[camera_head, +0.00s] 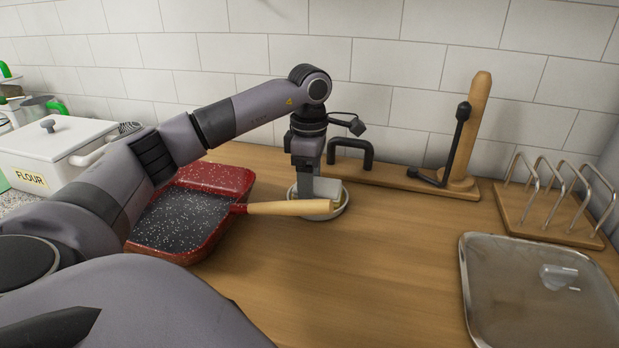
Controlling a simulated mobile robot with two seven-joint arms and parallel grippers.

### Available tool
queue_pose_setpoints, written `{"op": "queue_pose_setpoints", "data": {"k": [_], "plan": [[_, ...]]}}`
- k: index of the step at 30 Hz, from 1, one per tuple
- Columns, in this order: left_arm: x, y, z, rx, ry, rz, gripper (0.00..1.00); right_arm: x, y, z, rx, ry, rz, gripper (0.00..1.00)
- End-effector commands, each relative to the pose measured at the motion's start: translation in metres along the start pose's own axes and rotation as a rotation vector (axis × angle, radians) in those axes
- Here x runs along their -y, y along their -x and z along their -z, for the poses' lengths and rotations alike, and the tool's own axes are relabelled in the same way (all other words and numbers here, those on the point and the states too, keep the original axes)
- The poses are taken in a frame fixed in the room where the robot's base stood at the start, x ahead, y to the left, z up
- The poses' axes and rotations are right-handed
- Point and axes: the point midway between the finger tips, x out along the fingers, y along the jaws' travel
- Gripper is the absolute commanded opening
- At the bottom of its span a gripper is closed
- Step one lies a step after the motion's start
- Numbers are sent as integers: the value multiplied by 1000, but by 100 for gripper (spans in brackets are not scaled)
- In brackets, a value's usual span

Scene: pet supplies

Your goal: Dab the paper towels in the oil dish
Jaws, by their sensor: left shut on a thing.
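My left gripper (305,183) reaches down over a small, shallow, pale oil dish (341,208) on the wooden counter. It is shut on a pale grey-white piece that looks like the folded paper towels (327,187). The towels are low within the dish's outline; whether they touch its bottom or any oil is hidden. My right gripper is not in view.
The red rectangular pan (176,219) with a speckled inside lies left of the dish. Behind stands a wooden stand (466,140) with a black arm. A metal tray (500,315) and a toast rack (540,215) are at right. A white flour box (50,150) is at left. The middle counter is clear.

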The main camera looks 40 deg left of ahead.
Motion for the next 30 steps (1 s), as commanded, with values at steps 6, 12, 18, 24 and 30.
{"op": "queue_pose_setpoints", "data": {"k": [6, 12, 18, 24, 30], "plan": [[1, 11, 0, -3, -1, 3, 45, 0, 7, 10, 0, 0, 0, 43], [0, 29, 0, -1, -1, 2, 45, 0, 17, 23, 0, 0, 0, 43], [0, 45, 0, -1, -1, 1, 45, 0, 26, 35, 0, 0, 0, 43], [0, 61, 0, -1, -1, 1, 45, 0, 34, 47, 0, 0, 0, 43], [0, 71, 0, -1, -1, 1, 45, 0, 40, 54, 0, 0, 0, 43]]}}
